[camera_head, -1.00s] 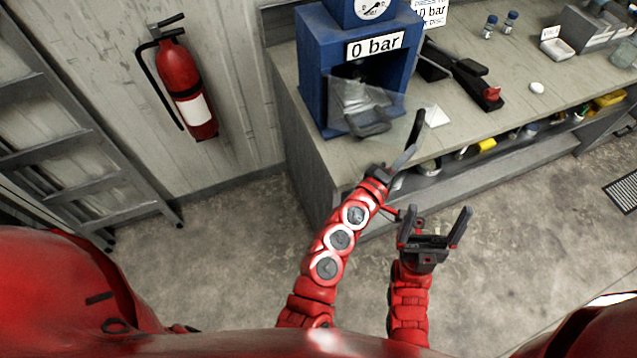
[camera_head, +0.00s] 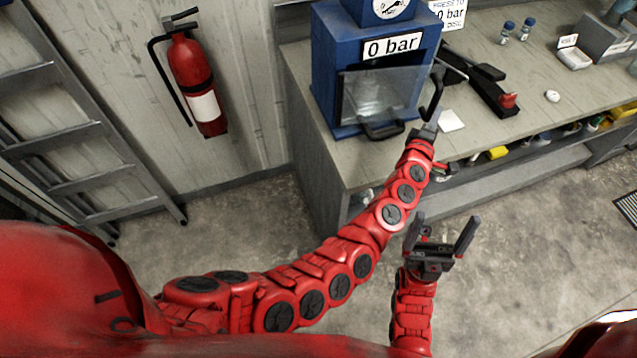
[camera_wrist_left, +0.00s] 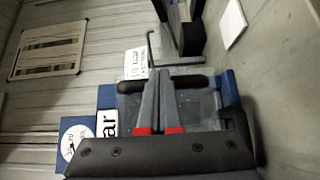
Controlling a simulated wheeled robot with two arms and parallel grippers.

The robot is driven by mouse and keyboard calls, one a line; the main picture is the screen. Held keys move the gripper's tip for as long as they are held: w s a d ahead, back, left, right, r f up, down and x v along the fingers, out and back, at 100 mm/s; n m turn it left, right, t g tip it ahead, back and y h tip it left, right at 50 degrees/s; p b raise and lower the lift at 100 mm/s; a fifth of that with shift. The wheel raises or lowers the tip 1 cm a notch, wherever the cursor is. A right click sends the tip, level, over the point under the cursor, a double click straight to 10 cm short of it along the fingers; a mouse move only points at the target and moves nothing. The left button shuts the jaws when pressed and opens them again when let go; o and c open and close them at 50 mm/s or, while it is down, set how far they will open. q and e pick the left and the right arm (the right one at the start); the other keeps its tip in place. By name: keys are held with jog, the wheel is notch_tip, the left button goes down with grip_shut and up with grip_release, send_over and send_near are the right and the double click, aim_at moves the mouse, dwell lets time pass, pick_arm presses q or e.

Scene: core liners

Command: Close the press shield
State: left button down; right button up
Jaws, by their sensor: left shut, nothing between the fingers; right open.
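The blue press (camera_head: 330,95) stands on the bench with a "0 bar" label (camera_head: 392,46). Its clear shield (camera_head: 370,98) stands across the front opening, with a dark handle (camera_head: 381,131) at its lower edge. I cannot tell whether it sits fully flush. My left gripper (camera_head: 436,92) is shut and empty, just right of the shield and handle. In the left wrist view, its closed fingers (camera_wrist_left: 159,75) overlap the handle (camera_wrist_left: 190,82) and shield (camera_wrist_left: 200,105); contact cannot be told. My right gripper (camera_head: 445,226) is open and empty, low in front of the bench.
On the bench (camera_head: 470,150) right of the press are a white card (camera_head: 450,121), a black tool with a red end (camera_head: 490,92), a white round item (camera_head: 552,96) and small vials (camera_head: 516,31). A fire extinguisher (camera_head: 196,80) and ladder (camera_head: 75,140) are at the left.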

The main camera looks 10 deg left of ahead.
aim_at(435, 108)
pick_arm(q)
jog(key=w+b, duration=0.1)
jog(key=w, duration=0.2)
jog(key=shift+w+f, duration=0.15)
jog(key=shift+w+a+b, duration=0.2)
jog(key=shift+w+b, duration=0.4)
jog(key=shift+w, duration=0.15)
